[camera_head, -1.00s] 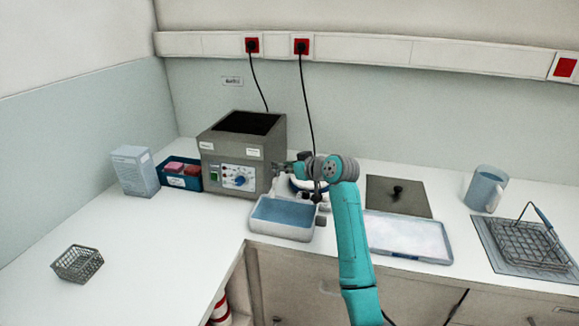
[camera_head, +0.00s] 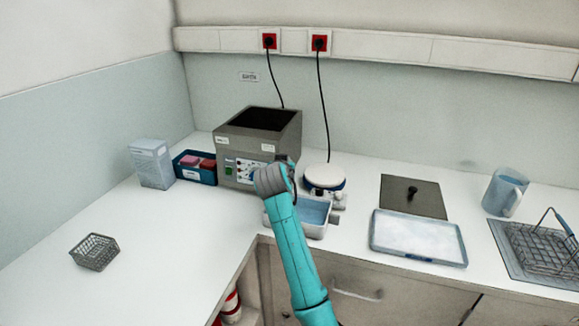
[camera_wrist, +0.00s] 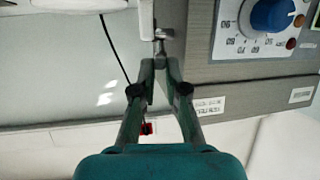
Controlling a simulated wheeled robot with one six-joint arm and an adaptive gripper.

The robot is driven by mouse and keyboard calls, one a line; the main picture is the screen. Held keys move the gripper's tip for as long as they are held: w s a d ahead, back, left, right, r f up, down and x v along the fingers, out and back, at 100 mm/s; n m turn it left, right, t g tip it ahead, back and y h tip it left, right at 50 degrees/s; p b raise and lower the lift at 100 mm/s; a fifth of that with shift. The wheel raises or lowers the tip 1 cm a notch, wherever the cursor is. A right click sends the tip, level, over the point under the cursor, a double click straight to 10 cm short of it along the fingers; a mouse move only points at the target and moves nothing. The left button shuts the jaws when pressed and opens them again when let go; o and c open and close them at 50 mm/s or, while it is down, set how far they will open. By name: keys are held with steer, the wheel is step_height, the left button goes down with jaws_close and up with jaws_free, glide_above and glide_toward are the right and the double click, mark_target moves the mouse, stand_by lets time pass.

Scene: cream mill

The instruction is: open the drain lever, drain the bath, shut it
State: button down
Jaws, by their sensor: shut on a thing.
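The grey bath (camera_head: 228,146) stands at the back left of the counter, with a dark open top. Its control panel and blue knob show in the wrist view (camera_wrist: 272,14). My gripper (camera_wrist: 161,68) is shut on the small metal drain lever (camera_wrist: 160,40) beside the bath's front face. In the head view my wrist hides the gripper and lever. A white tub (camera_head: 318,233) with a blue inside stands on the counter in front of the bath, partly behind my arm. Whether liquid runs from the drain cannot be seen.
A round white-topped device (camera_head: 325,176) stands right of the bath. A blue bin (camera_head: 196,174) and a carton (camera_head: 152,165) stand left of it. A white-filled tray (camera_head: 418,256), a jug (camera_head: 505,192) and wire baskets (camera_head: 95,252) sit elsewhere. The left counter is mostly clear.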

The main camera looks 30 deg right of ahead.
steer(key=shift+w+a+f+m+g, duration=0.1)
steer(key=shift+w+a+m+g, duration=0.05)
steer(key=shift+m+g, duration=0.25)
steer(key=c, duration=1.2)
jaws_free()
steer(key=shift+h, duration=0.3)
steer(key=v, duration=0.8)
